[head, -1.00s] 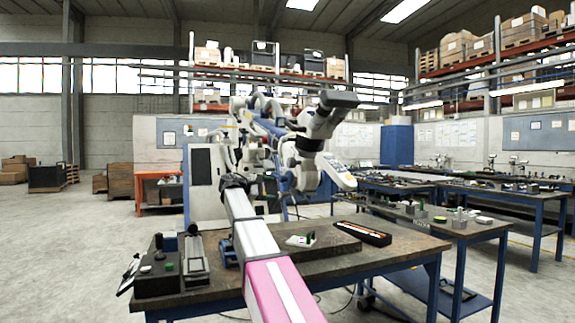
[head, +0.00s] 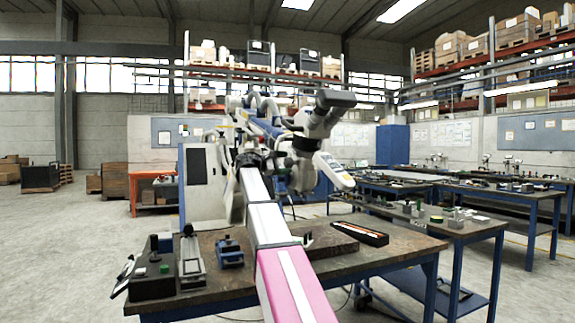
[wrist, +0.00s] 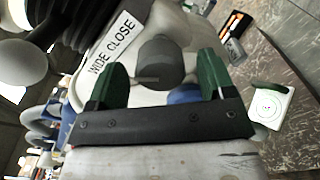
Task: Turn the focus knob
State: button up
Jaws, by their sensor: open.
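The microscope (head: 318,120) stands behind the near workbench, its white and dark grey head hanging over the bench from an arm. In the wrist view, a dark grey round focus knob (wrist: 158,62) sticks out of the white housing, beside a "WIDE CLOSE" label (wrist: 113,45). My gripper (wrist: 162,82) is open, with one green fingertip on each side of the knob. Gaps show between the knob and both fingers, and it looks unheld. In the head view my arm reaches up to the microscope, and the fingers and knob cannot be made out there.
The near workbench (head: 395,252) carries a blue vise (head: 229,252), a dark control box (head: 152,282) at the left and a black tray (head: 360,233). Another bench (head: 470,229) stands right.

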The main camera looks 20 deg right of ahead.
jog(key=shift+d, duration=0.75)
jog(key=c, duration=0.9)
jog(key=shift+m, duration=0.3)
jog(key=shift+m, duration=3.1)
jog(key=o, duration=0.9)
